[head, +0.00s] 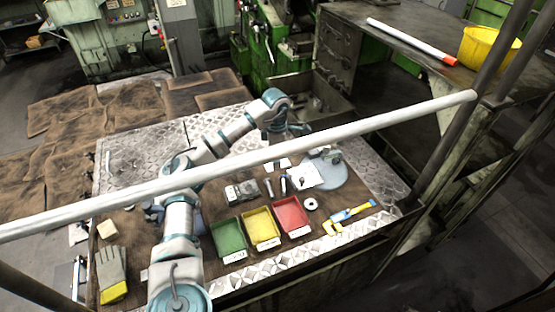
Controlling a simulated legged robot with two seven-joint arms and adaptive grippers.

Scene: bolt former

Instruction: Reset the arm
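A white and teal jointed arm (220,142) reaches over the worktable (150,155). One end (180,295) hangs toward the bottom edge, with a dark cable or hook shape on it. It bends at a middle joint behind the rail, then rises to an elbow (275,98) and drops toward the back of the table. Its lower far end is partly hidden by the rail. I cannot make out a gripper on it. Neither of my own grippers can be identified in the head view.
A pale rail (330,136) crosses in front of the table and arm. Green (229,237), yellow (261,227) and red (290,215) trays sit near the front edge. A glove (111,272) lies left, a yellow-blue tool (349,217) right. A yellow bucket (489,47) stands on the back bench.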

